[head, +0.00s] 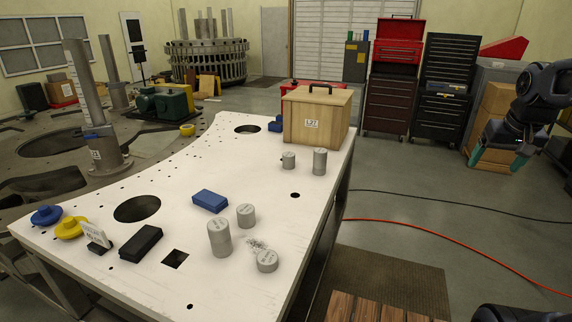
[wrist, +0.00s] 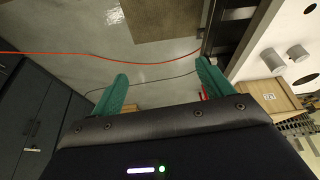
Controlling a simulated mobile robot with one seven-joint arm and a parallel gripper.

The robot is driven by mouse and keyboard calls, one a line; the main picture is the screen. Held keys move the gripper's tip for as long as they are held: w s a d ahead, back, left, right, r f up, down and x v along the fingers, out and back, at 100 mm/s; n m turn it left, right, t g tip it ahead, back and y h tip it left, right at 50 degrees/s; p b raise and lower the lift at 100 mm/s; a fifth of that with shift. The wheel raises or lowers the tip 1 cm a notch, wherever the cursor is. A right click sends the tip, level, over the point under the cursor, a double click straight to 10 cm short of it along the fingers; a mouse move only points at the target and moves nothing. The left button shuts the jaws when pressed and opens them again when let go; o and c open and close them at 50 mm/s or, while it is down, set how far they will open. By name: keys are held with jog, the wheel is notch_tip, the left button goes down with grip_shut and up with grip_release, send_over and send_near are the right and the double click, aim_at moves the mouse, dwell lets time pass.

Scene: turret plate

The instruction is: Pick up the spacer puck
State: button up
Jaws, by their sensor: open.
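Several grey labelled cylinders stand on the white plate (head: 175,200). In front are a tall one (head: 219,239), a shorter one (head: 246,216) and a low, puck-like one (head: 267,261). Near the crate are a small one (head: 288,160) and a taller one (head: 320,161). Their labels are too small to read, so I cannot tell for sure which is the spacer puck. My gripper (head: 509,162) is open and empty, off to the right of the plate over the floor. Its teal fingers are apart in the wrist view (wrist: 162,72), with two grey cylinders (wrist: 285,57) far to the right.
A wooden crate (head: 316,118) stands at the plate's far end. A blue block (head: 210,201), a black block (head: 141,243), and blue (head: 46,215) and yellow (head: 71,228) knobs lie on the plate. The plate has several holes. Tool cabinets (head: 441,85) stand behind; cables cross the floor.

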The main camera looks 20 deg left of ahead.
jog(key=w+a+r+n+g, duration=0.15)
jog(key=w+a+r, duration=0.25)
jog(key=w+a, duration=1.1)
jog(key=n+g+y, duration=0.1)
jog(key=n, duration=0.5)
send_over(289, 154)
jog(key=s+d, duration=0.1)
notch_tip(289, 154, down, 21)
jog(key=shift+d+f, duration=0.1)
jog(key=shift+d, duration=0.05)
jog(key=shift+a+f+g, duration=0.2)
jog(key=shift+f+g, duration=0.05)
jog(key=shift+f, duration=0.2)
jog(key=f, duration=0.6)
jog(key=w+a+f, duration=0.1)
jog(key=f, duration=0.3)
jog(key=shift+a, duration=0.1)
